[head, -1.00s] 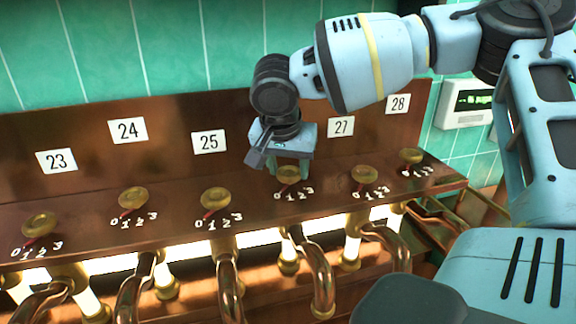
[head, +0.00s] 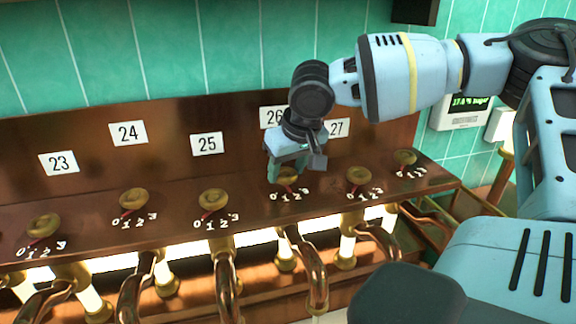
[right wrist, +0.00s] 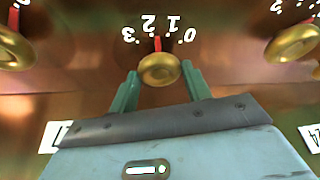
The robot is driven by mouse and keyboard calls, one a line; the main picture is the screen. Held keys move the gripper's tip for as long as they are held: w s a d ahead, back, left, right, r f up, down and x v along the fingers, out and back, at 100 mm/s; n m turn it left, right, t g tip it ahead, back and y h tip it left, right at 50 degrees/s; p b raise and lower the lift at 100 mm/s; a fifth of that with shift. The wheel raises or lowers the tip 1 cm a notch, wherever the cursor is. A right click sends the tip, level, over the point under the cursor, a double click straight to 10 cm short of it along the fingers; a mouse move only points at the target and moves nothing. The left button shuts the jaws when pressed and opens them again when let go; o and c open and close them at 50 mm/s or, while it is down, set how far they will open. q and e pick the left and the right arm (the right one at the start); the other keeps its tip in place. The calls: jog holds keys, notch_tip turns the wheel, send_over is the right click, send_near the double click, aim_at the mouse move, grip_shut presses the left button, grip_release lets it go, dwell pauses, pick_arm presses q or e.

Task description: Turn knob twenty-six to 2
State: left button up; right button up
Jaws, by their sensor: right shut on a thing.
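Knob twenty-six (head: 287,180) is a round brass knob on the sloping copper panel, partly hidden by my right gripper (head: 284,171). Its number plate (head: 272,117) is partly covered by my arm. In the right wrist view the knob (right wrist: 160,69) sits between the two green fingers of my right gripper (right wrist: 160,74), which is shut on it. The knob's red pointer (right wrist: 157,44) points between the marks 1 and 2. That view shows the scale upside down, with 0 at right and 3 at left. My left gripper is not in view.
Knob twenty-five (head: 214,201) stands to the left and knob twenty-seven (head: 359,177) to the right, both clear of my gripper. Copper pipes (head: 312,265) run below the panel's front edge. A small display (head: 462,106) hangs on the green tiled wall at right.

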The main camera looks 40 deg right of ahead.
jog(key=shift+d+n+y, duration=0.1)
jog(key=shift+n+y, duration=0.2)
jog(key=shift+n, duration=0.6)
jog(key=o, duration=1)
jog(key=shift+p+v, duration=0.4)
jog(key=shift+v, duration=3.5)
jog(key=shift+s+f, duration=0.1)
jog(key=shift+s, duration=0.05)
